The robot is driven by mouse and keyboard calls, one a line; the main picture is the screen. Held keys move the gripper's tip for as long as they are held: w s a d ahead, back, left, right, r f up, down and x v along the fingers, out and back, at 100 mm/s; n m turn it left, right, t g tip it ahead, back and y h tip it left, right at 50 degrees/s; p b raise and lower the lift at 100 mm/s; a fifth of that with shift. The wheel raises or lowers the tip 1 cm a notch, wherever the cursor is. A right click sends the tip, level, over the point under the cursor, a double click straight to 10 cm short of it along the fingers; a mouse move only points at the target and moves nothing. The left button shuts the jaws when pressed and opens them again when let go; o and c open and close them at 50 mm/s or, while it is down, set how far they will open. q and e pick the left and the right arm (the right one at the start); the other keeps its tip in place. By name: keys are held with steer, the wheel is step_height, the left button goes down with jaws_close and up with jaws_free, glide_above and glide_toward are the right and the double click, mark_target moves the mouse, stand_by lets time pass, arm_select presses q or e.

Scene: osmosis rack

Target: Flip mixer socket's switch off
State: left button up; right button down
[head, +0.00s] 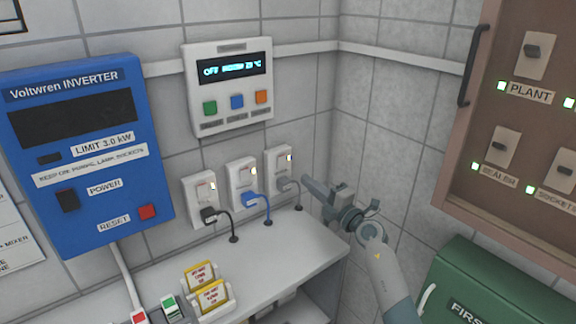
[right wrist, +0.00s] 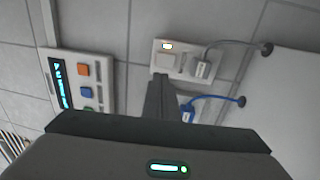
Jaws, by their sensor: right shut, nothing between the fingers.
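Three white switched sockets are in a row on the tiled wall: the left one (head: 200,187) has a black plug (head: 209,214), the middle one (head: 241,176) a blue plug (head: 249,199), the right one (head: 278,162) a grey plug (head: 286,185). I cannot read which is the mixer socket. My right gripper (head: 308,182) is shut and empty, just right of the right socket. In the right wrist view its fingertips (right wrist: 161,80) overlap the lower edge of the grey-plug socket (right wrist: 186,70); contact is unclear. That socket's switch (right wrist: 167,60) and lit lamp (right wrist: 167,46) show. My left gripper is out of view.
A display panel with coloured buttons (head: 228,120) hangs above the sockets. A blue inverter (head: 60,225) is at left, a brown switch panel (head: 490,120) at right. A white shelf (head: 270,262) below carries yellow cards (head: 213,296). A green box (head: 490,290) stands at lower right.

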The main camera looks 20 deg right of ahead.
mark_target(282, 157)
steer(key=x, duration=1)
steer(key=shift+w+a, duration=0.1)
steer(key=shift+w, duration=0.15)
steer(key=p, duration=0.2)
steer(key=r+p, duration=0.1)
steer(key=p, duration=0.2)
steer(key=shift+w+r+g, duration=0.2)
steer(key=shift+r+g, duration=0.05)
steer(key=shift+g, duration=0.15)
steer(key=shift+f, duration=0.25)
